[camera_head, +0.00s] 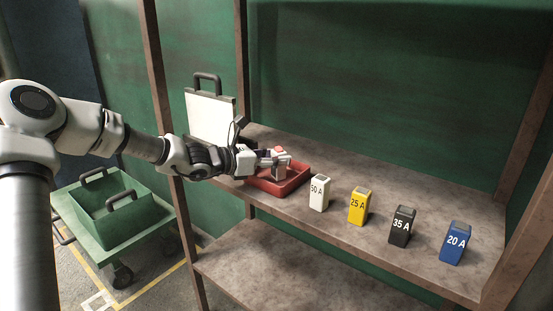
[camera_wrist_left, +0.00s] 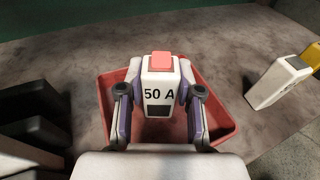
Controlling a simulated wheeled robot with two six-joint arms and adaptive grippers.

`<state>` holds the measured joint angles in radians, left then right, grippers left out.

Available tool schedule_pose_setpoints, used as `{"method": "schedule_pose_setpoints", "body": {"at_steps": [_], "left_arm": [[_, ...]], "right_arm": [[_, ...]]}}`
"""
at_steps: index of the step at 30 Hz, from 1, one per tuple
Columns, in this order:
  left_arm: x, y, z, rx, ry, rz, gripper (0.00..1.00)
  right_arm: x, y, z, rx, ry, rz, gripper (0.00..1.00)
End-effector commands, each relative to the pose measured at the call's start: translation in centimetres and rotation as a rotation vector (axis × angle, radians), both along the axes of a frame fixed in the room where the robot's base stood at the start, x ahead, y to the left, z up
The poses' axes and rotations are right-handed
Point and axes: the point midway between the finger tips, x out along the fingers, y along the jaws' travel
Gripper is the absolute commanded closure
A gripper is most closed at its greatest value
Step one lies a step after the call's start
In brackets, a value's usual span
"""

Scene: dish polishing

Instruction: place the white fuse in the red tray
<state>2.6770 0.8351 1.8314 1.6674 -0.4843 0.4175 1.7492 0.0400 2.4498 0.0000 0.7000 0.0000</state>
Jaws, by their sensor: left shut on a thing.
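My left gripper (camera_head: 274,161) is shut on a white block with a red top (camera_wrist_left: 160,62), marked 50 A in the left wrist view. The gripper holds the block over the red tray (camera_head: 292,187), whose rim also shows around it in the left wrist view (camera_wrist_left: 228,128). I cannot tell whether the block touches the tray floor. Another white fuse (camera_head: 319,193), also marked 50 A, stands upright on the shelf just right of the tray and shows at the right in the left wrist view (camera_wrist_left: 277,82). My right gripper is not in view.
A yellow fuse (camera_head: 358,207), a black fuse (camera_head: 402,226) and a blue fuse (camera_head: 455,243) stand in a row along the shelf (camera_head: 400,175). A white panel with a dark handle (camera_head: 210,115) stands behind my left wrist. A green cart (camera_head: 115,215) stands at the left.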

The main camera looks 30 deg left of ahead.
Motion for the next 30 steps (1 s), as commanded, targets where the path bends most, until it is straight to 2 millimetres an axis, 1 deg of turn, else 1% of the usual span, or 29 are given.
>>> {"method": "schedule_pose_setpoints", "body": {"at_steps": [4,8,9,10,18,21,23,26,28,30], "left_arm": [[0.0,0.0,0.0,0.001,0.002,0.000,1.00],[0.0,0.0,-0.4,0.001,0.002,0.000,1.00],[0.0,0.0,-0.2,0.001,0.003,0.000,0.51],[0.0,0.0,-0.2,0.001,0.003,0.000,0.41],[0.0,0.0,-0.2,0.001,0.003,0.000,0.41],[0.0,0.0,0.3,0.001,0.003,0.000,0.41],[-0.6,0.3,0.3,-0.004,0.002,0.003,0.41],[-1.9,1.1,0.8,-0.008,-0.001,0.003,0.41],[-3.0,1.6,1.2,-0.010,-0.002,0.003,0.41],[-4.1,2.2,1.7,-0.009,0.001,0.001,0.41]], "right_arm": [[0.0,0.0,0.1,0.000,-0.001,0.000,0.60],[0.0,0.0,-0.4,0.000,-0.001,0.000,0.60],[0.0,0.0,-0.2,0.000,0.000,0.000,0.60],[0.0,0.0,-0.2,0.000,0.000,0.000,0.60],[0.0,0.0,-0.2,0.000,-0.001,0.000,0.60],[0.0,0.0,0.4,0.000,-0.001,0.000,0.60],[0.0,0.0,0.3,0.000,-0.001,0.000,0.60],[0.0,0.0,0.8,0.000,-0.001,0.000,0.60],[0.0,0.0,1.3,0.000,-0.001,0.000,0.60],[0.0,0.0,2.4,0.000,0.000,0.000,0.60]]}}
